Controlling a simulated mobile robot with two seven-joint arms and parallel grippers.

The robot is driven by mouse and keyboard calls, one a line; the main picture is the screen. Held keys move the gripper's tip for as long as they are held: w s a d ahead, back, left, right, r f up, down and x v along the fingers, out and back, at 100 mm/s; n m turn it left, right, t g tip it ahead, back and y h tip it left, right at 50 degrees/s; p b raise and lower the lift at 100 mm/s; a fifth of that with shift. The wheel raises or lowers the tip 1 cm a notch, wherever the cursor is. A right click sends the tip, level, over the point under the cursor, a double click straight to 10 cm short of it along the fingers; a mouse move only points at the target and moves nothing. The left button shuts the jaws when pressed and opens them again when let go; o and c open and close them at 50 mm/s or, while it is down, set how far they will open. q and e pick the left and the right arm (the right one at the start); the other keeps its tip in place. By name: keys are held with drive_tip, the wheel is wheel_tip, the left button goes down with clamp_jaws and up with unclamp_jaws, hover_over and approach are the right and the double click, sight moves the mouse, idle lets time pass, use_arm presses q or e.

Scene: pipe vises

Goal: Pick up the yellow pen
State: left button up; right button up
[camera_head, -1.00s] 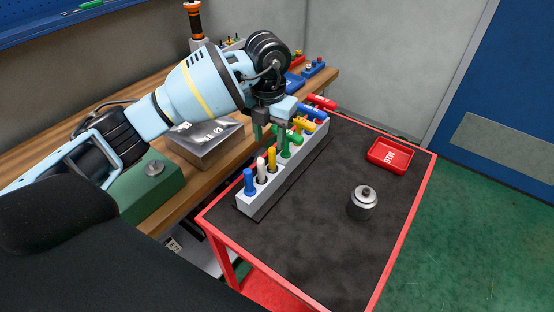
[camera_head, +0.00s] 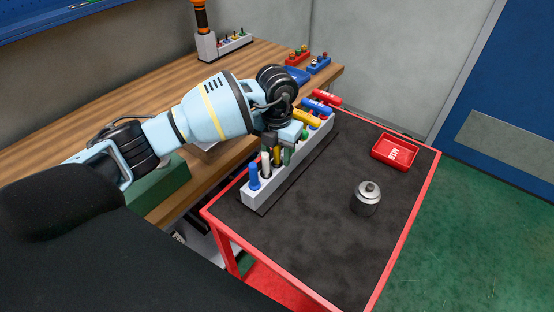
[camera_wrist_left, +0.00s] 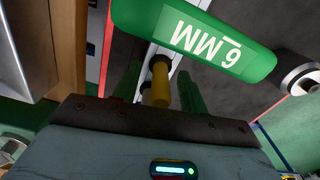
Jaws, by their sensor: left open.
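In the left wrist view the yellow pen (camera_wrist_left: 160,82) shows end-on between my two fingers, with a gap to each. My left gripper (camera_head: 282,148) is open, pointing down over the pen row, and partly hides the yellow pen's top. The fingers of my left gripper also show in the wrist view (camera_wrist_left: 159,92). My right gripper is not in view.
A green handle marked 6 MM (camera_wrist_left: 195,38) lies close ahead of the fingers. A blue pen (camera_head: 253,176) stands at the rack's near end; yellow (camera_head: 306,118), blue and red handles line its far end. A metal canister (camera_head: 366,200) and red tray (camera_head: 395,153) are on the cart.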

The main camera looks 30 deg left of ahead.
use_arm(q)
drive_tip(key=shift+c, duration=0.2)
drive_tip(key=c, duration=0.7)
drive_tip(key=shift+c, duration=0.8)
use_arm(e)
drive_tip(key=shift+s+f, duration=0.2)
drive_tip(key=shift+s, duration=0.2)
use_arm(q)
drive_tip(key=shift+r, duration=0.2)
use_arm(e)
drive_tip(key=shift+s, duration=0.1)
use_arm(q)
wheel_tip(320, 180, up, 10)
drive_tip(key=shift+f, duration=0.15)
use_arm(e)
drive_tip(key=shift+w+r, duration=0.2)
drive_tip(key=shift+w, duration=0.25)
